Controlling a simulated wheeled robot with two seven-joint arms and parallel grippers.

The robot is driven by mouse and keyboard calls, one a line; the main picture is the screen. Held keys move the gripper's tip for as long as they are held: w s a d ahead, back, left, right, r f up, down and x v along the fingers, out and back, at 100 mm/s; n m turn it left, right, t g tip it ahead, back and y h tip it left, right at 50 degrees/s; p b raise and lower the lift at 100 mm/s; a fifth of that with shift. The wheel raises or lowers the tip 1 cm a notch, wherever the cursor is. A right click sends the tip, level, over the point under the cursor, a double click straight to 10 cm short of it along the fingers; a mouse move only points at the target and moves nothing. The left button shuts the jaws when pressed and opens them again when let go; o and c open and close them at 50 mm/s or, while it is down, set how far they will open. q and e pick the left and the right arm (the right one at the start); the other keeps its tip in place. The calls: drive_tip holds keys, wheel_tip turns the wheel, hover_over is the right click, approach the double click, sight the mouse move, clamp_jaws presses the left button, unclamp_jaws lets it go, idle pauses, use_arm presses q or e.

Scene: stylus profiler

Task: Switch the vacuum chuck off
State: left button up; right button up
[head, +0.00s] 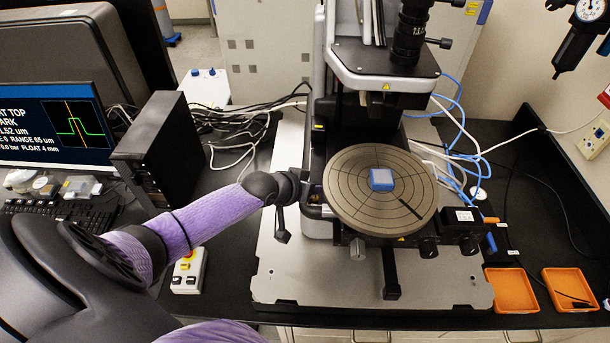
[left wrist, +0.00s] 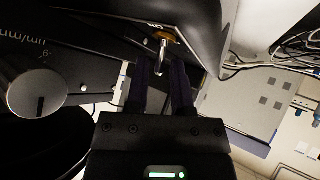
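The round grey chuck (head: 350,213) lies on the profiler's stage in the head view, with a small blue block (head: 381,180) on it. My left gripper (head: 306,188) is at the left side of the instrument, beside the chuck. In the left wrist view a small metal toggle switch (left wrist: 162,46) with a brass-coloured collar sits on a dark panel. My left gripper's two fingers (left wrist: 162,78) are apart, pointing at the toggle, with its lever in line with the gap. I cannot tell whether they touch it. The toggle is hidden in the head view. My right gripper is not in view.
The microscope column (head: 409,35) stands above and behind the chuck. A black box (head: 160,150) and a monitor (head: 60,125) stand at left. A button box (head: 188,270) lies below my left arm. Orange trays (head: 511,305) are at right. Loose cables lie behind.

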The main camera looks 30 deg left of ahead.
use_arm(q)
drive_tip(key=p+v, duration=0.2)
drive_tip(key=v, duration=0.7)
